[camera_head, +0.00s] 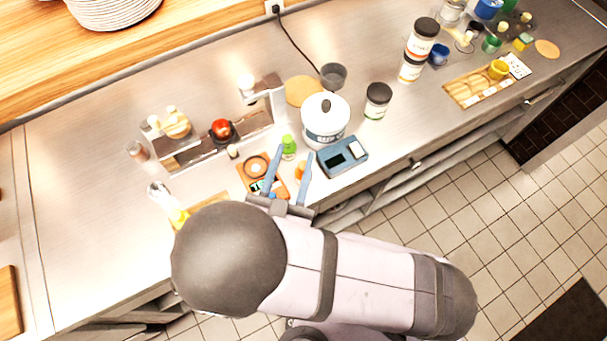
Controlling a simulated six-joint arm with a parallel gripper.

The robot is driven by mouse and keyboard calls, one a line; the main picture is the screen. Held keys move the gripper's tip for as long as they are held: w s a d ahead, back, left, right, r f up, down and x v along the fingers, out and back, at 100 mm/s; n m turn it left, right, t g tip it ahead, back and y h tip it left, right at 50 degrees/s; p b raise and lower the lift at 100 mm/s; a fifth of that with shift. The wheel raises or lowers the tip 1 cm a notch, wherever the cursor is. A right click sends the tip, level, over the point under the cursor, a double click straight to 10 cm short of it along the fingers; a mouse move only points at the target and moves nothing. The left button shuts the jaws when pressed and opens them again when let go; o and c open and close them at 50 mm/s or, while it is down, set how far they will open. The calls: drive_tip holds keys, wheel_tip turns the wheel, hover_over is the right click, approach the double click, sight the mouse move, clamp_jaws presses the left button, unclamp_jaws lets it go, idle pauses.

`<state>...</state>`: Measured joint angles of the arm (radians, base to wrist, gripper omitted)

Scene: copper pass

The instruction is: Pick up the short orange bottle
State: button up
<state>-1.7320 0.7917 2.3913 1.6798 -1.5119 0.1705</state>
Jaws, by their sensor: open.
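A small orange object (300,169), which looks like the short orange bottle, stands on the steel counter. It shows between the two blue fingers of my gripper (295,153), close to the right finger and partly hidden by it. The gripper is open, with its fingers apart and pointing away from my arm. I cannot tell their height above the counter or whether they touch the bottle. A green bottle (288,148) stands just beyond the orange one, near the fingertips.
A blue scale (344,157) lies right of the gripper, with a white lidded pot (325,118) behind it. An orange board (247,177) lies to the left. A black-lidded jar (377,101) stands farther right. The counter's left side is mostly clear.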

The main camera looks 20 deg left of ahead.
sight(300, 180)
drive_tip(key=shift+s+d+f+n+t+h+b, duration=0.15)
drive_tip(key=shift+s+d+f+n+b, duration=0.1)
drive_tip(key=shift+s+d+f, duration=0.3)
drive_tip(key=shift+s+d+f+n+t+h+b, duration=0.15)
drive_tip(key=shift+s+d+f+n, duration=0.15)
drive_tip(key=shift+s+d, duration=0.3)
drive_tip(key=shift+s+f, duration=0.1)
drive_tip(key=shift+w+p, duration=0.8)
drive_tip(key=shift+w, duration=0.75)
drive_tip(key=shift+w+a+p, duration=0.15)
drive_tip(key=shift+w+p, duration=0.8)
drive_tip(key=shift+w, duration=1.2)
clamp_jaws()
